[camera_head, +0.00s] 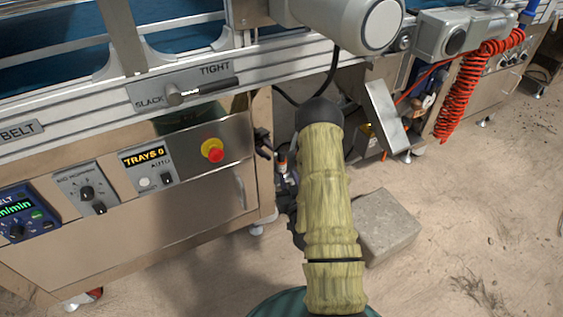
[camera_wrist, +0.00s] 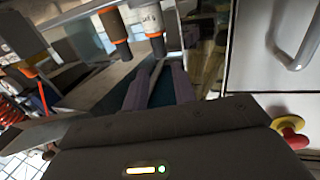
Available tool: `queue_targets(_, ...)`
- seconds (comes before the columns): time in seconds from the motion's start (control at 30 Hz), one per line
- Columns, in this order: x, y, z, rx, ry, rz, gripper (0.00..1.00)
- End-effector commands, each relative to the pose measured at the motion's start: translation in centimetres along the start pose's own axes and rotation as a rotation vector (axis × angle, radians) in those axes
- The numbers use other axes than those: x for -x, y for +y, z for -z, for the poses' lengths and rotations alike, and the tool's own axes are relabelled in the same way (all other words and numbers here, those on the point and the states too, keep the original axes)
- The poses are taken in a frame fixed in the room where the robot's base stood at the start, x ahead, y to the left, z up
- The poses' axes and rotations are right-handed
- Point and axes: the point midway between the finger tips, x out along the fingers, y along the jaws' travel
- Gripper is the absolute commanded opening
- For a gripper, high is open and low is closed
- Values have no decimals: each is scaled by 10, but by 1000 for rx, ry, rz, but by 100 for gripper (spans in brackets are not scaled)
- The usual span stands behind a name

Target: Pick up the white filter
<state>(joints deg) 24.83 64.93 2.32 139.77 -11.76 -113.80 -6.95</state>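In the wrist view a white cylinder with printing and an orange ring above a dark lower end (camera_wrist: 148,18) hangs at the top centre; it looks like the white filter. In the head view a small white piece with a red-orange band (camera_head: 283,160) shows in the gap beside the cabinet, partly hidden by my arm. My gripper (camera_wrist: 158,75) is open, its two purple-grey fingers apart with nothing seen between them. The fingertips point toward the cylinder's lower end; I cannot tell whether they touch it. In the head view my gripper is mostly hidden behind my sleeved arm.
A second orange-ringed cylinder (camera_wrist: 115,25) hangs just left of the filter. The steel cabinet with its red stop button (camera_head: 212,150) stands close to the left of my arm. A grey block (camera_head: 388,228) lies on the floor. A coiled red hose (camera_head: 463,95) hangs at right.

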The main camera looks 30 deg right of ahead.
Motion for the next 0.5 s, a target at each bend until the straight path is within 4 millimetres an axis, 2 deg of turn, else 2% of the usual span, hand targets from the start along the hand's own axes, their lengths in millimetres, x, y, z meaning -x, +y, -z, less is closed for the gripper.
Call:
queue_targets(0.1, -10, -2, 5, 2, 2, 4, 27)
queue_targets(0.17, -19, 0, -1, 1, 6, 0, 27)
queue_targets(0.4, -51, -2, -2, -1, 5, 3, 27)
queue_targets(0.5, -58, -2, 0, -1, 3, 4, 27)
